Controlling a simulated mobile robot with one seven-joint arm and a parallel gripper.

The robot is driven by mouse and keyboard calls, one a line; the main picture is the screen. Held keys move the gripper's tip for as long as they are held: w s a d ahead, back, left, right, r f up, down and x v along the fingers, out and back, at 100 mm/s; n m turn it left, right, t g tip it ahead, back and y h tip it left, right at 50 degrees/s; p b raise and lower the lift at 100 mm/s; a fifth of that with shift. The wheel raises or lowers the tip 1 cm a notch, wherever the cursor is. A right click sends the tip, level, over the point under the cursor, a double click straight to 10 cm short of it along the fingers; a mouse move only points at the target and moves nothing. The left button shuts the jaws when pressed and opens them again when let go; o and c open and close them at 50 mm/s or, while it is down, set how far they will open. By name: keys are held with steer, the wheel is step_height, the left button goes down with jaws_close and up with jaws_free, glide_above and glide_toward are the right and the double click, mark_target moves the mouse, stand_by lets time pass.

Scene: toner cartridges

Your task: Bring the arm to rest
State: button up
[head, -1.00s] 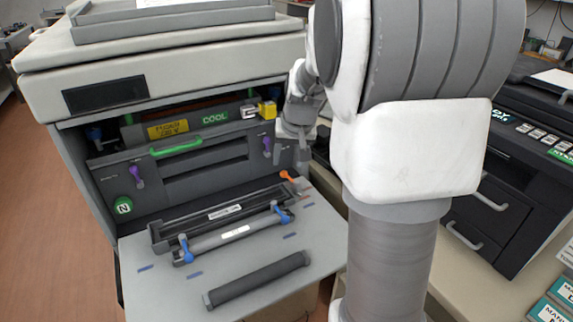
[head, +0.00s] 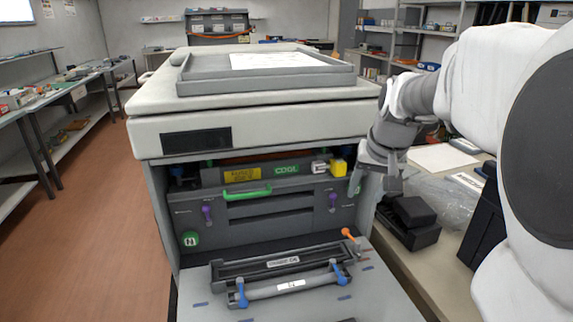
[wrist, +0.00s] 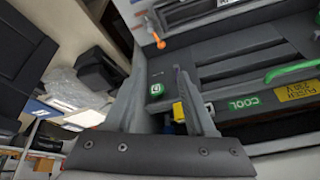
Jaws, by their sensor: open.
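My gripper (head: 378,184) hangs at the right front corner of the printer (head: 160,200), in front of its side edge in the head view. It is open, with nothing seen between its fingers. My arm reaches to it from the right. In the wrist view a dark bolted part of my gripper (wrist: 160,152) crosses the bottom, with the printer's inner panel (wrist: 245,75) beyond it. I cannot tell the exact gap between my gripper and the printer's side.
The printer's front is open, with a toner cartridge (head: 290,287) with blue levers on the lowered door (head: 215,305). An orange lever (head: 348,233) is near my gripper. A black device (head: 410,222) stands on the right bench. The floor at left (head: 100,220) is clear.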

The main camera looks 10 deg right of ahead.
steer(key=s+a+r+n+p, duration=0.2)
steer(key=s+a+r+p, duration=0.1)
steer(key=s+a, duration=0.4)
steer(key=s+a+r+n+t+p, duration=0.1)
steer(key=s+a+r+n+p, duration=0.1)
steer(key=s+a+p, duration=0.2)
steer(key=s+a, duration=0.3)
steer(key=s, duration=0.5)
steer(key=shift+a+r+n+y+p, duration=0.2)
steer(key=shift+r+n+y+p, duration=0.1)
steer(key=shift+r+n, duration=0.1)
